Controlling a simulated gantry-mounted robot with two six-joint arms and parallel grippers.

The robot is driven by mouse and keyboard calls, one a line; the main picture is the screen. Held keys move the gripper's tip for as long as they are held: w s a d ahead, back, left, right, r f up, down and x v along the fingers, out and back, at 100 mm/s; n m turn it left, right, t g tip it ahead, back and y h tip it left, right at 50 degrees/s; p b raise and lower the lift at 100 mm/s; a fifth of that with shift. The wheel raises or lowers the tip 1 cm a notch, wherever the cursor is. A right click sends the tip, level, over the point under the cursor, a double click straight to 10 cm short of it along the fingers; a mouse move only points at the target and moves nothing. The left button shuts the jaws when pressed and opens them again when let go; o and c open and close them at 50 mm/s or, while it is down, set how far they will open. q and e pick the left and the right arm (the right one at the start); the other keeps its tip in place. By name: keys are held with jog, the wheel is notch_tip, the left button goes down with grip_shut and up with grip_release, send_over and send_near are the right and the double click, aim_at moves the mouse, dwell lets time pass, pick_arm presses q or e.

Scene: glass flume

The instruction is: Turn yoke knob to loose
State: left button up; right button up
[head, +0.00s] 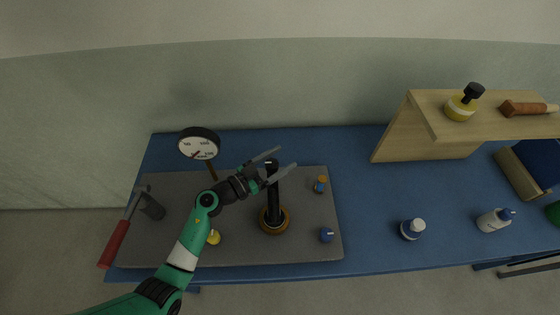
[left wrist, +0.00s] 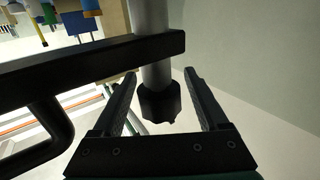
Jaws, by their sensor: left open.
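In the left wrist view, a dark ridged knob (left wrist: 160,104) sits at the end of a grey rod (left wrist: 151,55), beside a black crossbar (left wrist: 80,72). I cannot tell for sure that it is the yoke knob. My left gripper (left wrist: 160,73) is open, with one finger on each side of the knob and visible gaps between. In the head view, my left gripper (head: 286,157) is open at the top of a black upright post (head: 273,200) with a brass-coloured base (head: 273,224). The knob cannot be made out there. My right gripper is not in view.
A wooden shelf (head: 425,145) and bottles stand right.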

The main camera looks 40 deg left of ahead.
pick_arm(q)
grip_shut()
dwell(0.4)
jog(key=shift+r, duration=0.1)
jog(key=shift+d+m+g+h+p, duration=0.1)
jog(key=shift+m+g+h+p, duration=0.2)
jog(key=shift+m+h+p, duration=0.65)
jog(key=shift+s+d+m+g+h+b, duration=0.1)
jog(key=shift+d+m+g+h+b, duration=0.15)
jog(key=shift+m+g+h, duration=0.65)
jog(key=shift+s+d+m+g+h+b, duration=0.15)
jog(key=shift+m+g+h+b, duration=0.3)
jog(key=shift+h, duration=0.9)
jog(key=shift+s+d+m+g+h+b, duration=0.15)
jog(key=shift+m+g+h, duration=0.3)
jog(key=shift+m+h, duration=0.5)
jog(key=shift+h, duration=0.25)
